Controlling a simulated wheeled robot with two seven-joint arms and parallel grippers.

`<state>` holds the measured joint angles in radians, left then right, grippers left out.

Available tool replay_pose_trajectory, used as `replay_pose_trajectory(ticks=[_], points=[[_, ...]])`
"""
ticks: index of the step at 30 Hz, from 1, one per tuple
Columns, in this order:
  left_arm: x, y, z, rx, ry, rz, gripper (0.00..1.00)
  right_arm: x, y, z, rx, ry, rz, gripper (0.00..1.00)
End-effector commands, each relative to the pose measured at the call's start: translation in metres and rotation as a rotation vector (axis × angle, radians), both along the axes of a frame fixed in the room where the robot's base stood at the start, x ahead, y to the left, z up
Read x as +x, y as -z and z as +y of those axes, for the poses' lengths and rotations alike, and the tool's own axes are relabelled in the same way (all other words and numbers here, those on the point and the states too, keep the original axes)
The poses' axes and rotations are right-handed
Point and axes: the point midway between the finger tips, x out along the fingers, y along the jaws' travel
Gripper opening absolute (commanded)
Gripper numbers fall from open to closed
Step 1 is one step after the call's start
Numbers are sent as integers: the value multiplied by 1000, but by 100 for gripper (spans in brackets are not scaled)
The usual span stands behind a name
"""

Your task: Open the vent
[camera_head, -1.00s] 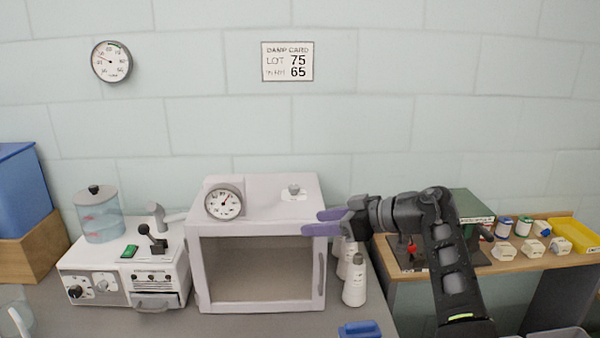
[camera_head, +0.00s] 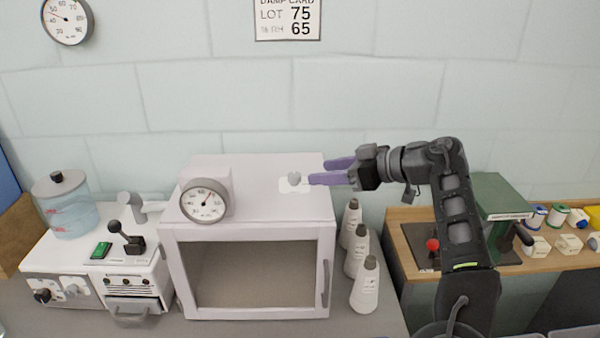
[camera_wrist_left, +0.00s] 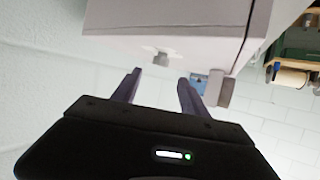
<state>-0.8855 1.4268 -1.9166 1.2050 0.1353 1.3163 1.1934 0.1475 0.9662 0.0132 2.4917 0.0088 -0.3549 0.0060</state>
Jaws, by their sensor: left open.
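A small grey vent knob (camera_head: 294,179) sits on a pale plate on top of the white cabinet (camera_head: 255,235). In the left wrist view, the knob (camera_wrist_left: 161,55) shows on the cabinet's top face. My left gripper (camera_head: 318,172) is open and empty, just right of the knob, with its purple fingers pointing left. In the left wrist view, my gripper's fingertips (camera_wrist_left: 159,76) are spread either side of the knob's line, with the knob ahead of them. I see no contact. My right gripper is not in view.
A round dial gauge (camera_head: 204,201) stands at the cabinet's top left. Several white bottles (camera_head: 365,285) stand right of the cabinet. A white machine (camera_head: 100,265) with a lever is on the left. A green machine (camera_head: 500,195) sits on the wooden bench at right.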

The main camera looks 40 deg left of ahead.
Motion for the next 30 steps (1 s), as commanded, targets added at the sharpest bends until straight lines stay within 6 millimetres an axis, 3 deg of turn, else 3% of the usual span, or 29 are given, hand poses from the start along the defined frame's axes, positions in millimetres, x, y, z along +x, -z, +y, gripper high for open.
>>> replay_pose_trajectory(ticks=[18, 28, 30], points=[[-4, 27, 68, 1, -1, 2, 51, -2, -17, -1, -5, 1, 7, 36], [-4, 30, 71, 0, 1, 1, 51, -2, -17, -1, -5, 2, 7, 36], [-4, 30, 71, 0, 0, 1, 46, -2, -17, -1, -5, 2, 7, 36]])
